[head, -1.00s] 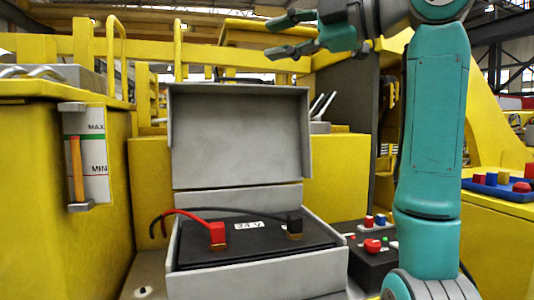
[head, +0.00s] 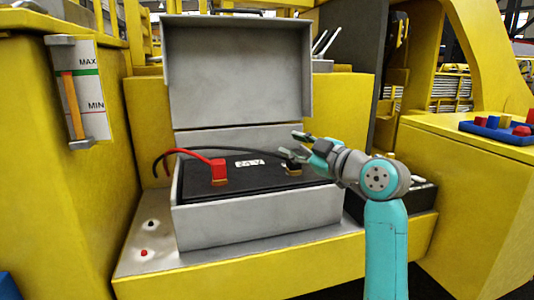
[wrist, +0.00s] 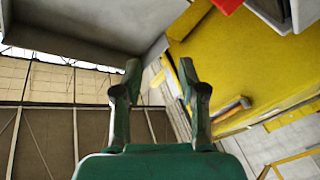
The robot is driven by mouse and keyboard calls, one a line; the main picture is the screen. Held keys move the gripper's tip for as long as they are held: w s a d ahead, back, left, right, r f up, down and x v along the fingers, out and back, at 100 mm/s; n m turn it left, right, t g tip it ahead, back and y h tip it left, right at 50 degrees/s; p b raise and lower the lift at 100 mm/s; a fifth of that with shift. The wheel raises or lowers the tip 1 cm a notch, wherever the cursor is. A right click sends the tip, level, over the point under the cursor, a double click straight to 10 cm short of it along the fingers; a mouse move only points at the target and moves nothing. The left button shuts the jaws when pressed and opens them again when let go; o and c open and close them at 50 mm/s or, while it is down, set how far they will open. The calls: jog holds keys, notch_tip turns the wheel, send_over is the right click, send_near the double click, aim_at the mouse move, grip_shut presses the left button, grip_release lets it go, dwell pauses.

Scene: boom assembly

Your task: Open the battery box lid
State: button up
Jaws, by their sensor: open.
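The grey battery box (head: 255,222) stands on a grey plate on the yellow machine. Its lid (head: 240,75) stands open, upright behind the box. Inside is a black battery (head: 255,178) with a "24 V" label, a red terminal clamp (head: 219,169) and a black clamp (head: 293,167), partly hidden by my gripper. My gripper (head: 297,144) is above the box's right rear part, in front of the lid's lower right. Its fingers point left, apart and empty. The open fingers also show in the wrist view (wrist: 160,70), with a grey panel at upper left, probably the lid.
A level gauge (head: 88,95) marked MAX and MIN is on the yellow wall at left. A dark control box (head: 400,203) is right of the battery box, partly behind my arm. A blue tray (head: 495,131) with coloured pieces sits at far right. The front yellow ledge is clear.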

jog(key=s+d+f+m+t+h, duration=0.1)
jog(key=s+d+f+m+h, duration=0.2)
jog(key=f, duration=0.9)
jog(key=s+d+f+m+h, duration=0.1)
jog(key=s+f+m, duration=0.4)
jog(key=f, duration=0.7)
jog(key=s+d+f+m+t+h, duration=0.1)
jog(key=s+d+f+m+h, duration=0.3)
jog(key=f, duration=0.9)
jog(key=s+d+f+m+h, duration=0.1)
jog(key=s+f, duration=0.3)
jog(key=s, duration=0.6)
jog(key=s+d+f+m+h, duration=0.1)
jog(key=s+f, duration=0.3)
jog(key=s, duration=0.5)
jog(key=s+d+f+m+h, duration=0.1)
jog(key=s+f, duration=0.3)
jog(key=s, duration=0.6)
jog(key=s+r, duration=0.3)
jog(key=s, duration=0.7)
jog(key=s+r+g, duration=0.1)
jog(key=s+r, duration=0.2)
jog(key=s, duration=0.7)
jog(key=shift+d+m+h, duration=0.3)
jog(key=shift+d+m, duration=0.1)
jog(key=shift+d, duration=0.05)
